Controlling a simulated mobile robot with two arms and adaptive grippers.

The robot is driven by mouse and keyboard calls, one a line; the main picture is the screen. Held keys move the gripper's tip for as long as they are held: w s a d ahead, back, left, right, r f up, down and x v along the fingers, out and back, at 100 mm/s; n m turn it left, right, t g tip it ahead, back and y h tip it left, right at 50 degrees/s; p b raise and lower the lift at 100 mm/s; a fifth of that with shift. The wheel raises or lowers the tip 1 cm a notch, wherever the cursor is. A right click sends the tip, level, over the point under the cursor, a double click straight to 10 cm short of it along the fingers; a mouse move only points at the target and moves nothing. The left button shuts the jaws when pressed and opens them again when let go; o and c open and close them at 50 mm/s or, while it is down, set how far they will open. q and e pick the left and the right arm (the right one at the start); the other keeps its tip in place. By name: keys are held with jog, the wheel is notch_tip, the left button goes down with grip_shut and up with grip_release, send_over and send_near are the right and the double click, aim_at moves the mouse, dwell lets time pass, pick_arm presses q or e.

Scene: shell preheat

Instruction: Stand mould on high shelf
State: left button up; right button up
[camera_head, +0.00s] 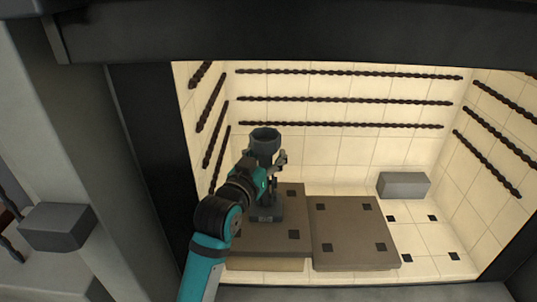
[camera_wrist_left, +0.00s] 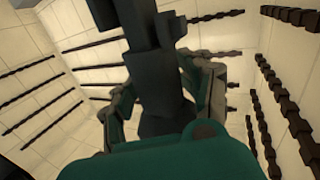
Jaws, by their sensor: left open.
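The mould (camera_head: 264,143) is a dark grey piece with a cup-like top, a narrower stem and a square foot. It stands upright on the left brown shelf plate (camera_head: 290,192) inside the kiln. My left gripper (camera_head: 272,168) is at the mould's stem with its fingers open. In the left wrist view the dark mould (camera_wrist_left: 150,50) rises between the two spread fingers of the left gripper (camera_wrist_left: 160,95). Contact between fingers and mould cannot be made out. My right gripper is not in view.
A second brown plate (camera_head: 350,230) with dark square marks lies close beside the left one. A grey block (camera_head: 403,185) sits at the back right. Dark heating coils (camera_head: 345,101) line the cream walls. The tiled floor (camera_head: 430,240) at right is clear.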

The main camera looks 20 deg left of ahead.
pick_arm(q)
jog(key=shift+s+a+f+b, duration=0.1)
jog(key=shift+s+b, duration=0.2)
jog(key=shift+s, duration=0.1)
jog(key=s+b, duration=0.1)
jog(key=s, duration=0.1)
jog(key=s+b, duration=0.1)
jog(key=s, duration=0.2)
jog(key=s+a+b, duration=0.1)
jog(key=s, duration=0.2)
jog(key=shift+s, duration=0.1)
jog(key=s+p, duration=0.3)
jog(key=shift+a+r, duration=0.15)
jog(key=shift+r, duration=0.2)
